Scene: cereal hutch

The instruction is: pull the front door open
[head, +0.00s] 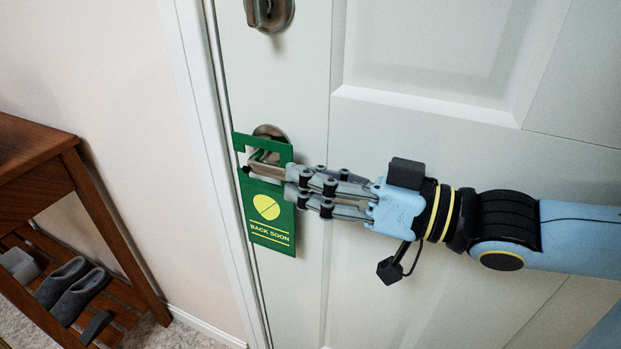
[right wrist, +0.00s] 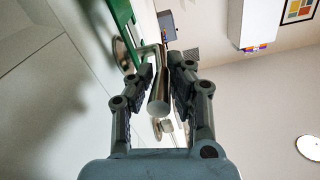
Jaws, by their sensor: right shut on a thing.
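The white front door (head: 420,110) fills most of the head view and looks closed against its frame (head: 212,170). Its metal lever handle (head: 268,155) sits near the left edge, and a green "BACK SOON" hanger (head: 268,222) hangs on it. My right gripper (head: 290,184) reaches in from the right and is shut on the handle. In the right wrist view, the handle (right wrist: 160,92) lies between the two fingers (right wrist: 160,78), with the green hanger (right wrist: 122,25) beyond it. My left gripper is not in view.
A metal deadbolt (head: 270,10) is above the handle. A wooden shoe bench (head: 35,185) stands left of the door against the wall, with grey slippers (head: 72,290) on its lower rack. Carpet (head: 150,335) shows beside it.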

